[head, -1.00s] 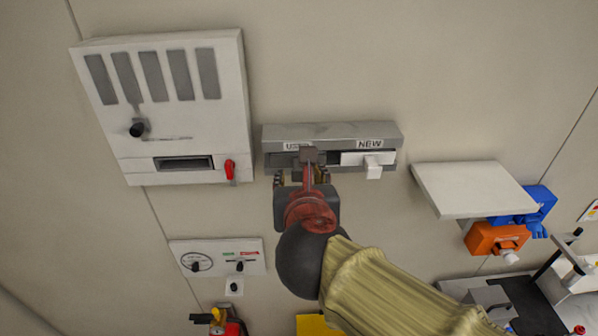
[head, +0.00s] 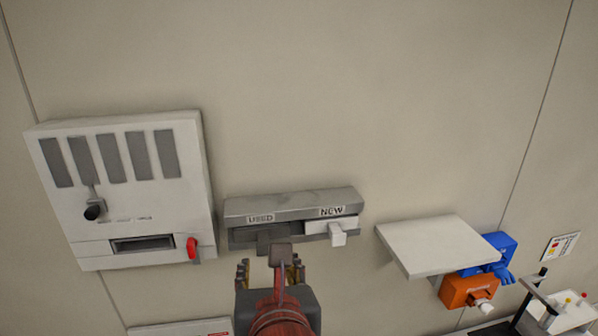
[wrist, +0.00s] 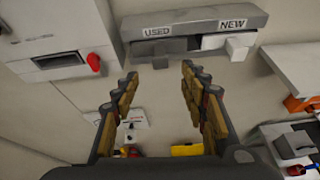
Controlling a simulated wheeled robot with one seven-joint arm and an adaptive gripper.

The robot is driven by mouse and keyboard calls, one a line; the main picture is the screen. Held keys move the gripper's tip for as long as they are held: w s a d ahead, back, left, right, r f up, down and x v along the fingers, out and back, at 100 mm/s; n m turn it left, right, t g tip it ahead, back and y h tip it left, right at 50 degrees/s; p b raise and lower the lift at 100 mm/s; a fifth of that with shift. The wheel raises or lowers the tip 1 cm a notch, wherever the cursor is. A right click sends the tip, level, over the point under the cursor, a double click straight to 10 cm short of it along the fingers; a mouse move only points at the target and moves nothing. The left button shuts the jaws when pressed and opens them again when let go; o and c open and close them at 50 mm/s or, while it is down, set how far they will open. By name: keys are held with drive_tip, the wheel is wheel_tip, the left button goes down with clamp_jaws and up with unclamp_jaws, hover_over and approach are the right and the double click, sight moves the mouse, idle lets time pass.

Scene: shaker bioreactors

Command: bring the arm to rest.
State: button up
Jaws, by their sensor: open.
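My gripper (head: 270,270) is in front of and a little below the grey wall holder (head: 290,205) labelled USED and NEW. In the wrist view my gripper (wrist: 160,75) has its two fingers well apart with nothing between them. The holder also shows in the wrist view (wrist: 195,22), above the fingertips. A white block sticks out under the NEW label (head: 337,235). A grey part shows under the USED label, partly covered by my arm in the head view. My arm comes up from the bottom edge of the head view.
A white wall panel (head: 180,220) with a red switch (head: 192,248) is at the left. A white shelf (head: 430,245) is at the right, near blue (head: 498,250) and orange (head: 468,291) boxes. Bench equipment (head: 560,310) stands at the lower right. The wall above the holder is bare.

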drive_tip(key=s+d+f+m+g+h+b, duration=0.1)
drive_tip(key=s+d+f+m+g+b, duration=0.2)
drive_tip(key=d+f+m+b, duration=0.6)
drive_tip(key=s+d+f+m+g+b, duration=0.2)
drive_tip(key=s+f+m+b, duration=0.15)
drive_tip(key=f+m, duration=1.05)
drive_tip(key=s+d+f+m+g+h+b, duration=0.1)
drive_tip(key=s+d+f+m+g+b, duration=0.4)
drive_tip(key=f+m, duration=0.65)
drive_tip(key=w+d+f+m+t+h+b, duration=0.1)
drive_tip(key=d+f+m+t+b, duration=0.1)
drive_tip(key=d+f+b, duration=0.7)
drive_tip(key=shift+w+d+f+m+b, duration=0.2)
drive_tip(key=shift+w+d+m+b, duration=0.2)
drive_tip(key=shift+m, duration=0.25)
